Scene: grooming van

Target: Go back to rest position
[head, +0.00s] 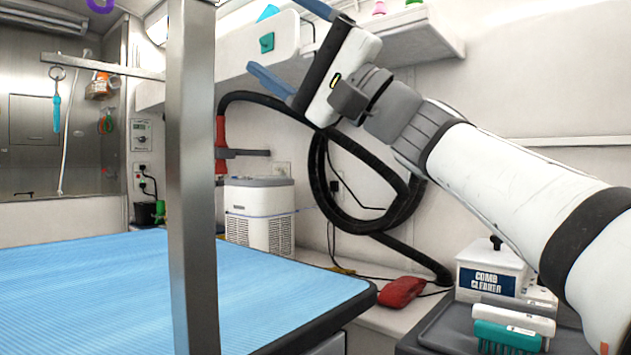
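My gripper (284,48) is at the upper middle of the head view, at the end of my white and grey arm, which reaches in from the right. Its two blue fingers stand wide apart with nothing between them. It is raised in the air in front of the white wall cabinet, well above the blue grooming table (90,290). No object is in contact with the fingers.
A metal post (190,190) rises in front of the table. A black hose (325,190) loops behind my arm. The tabletop is bare.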

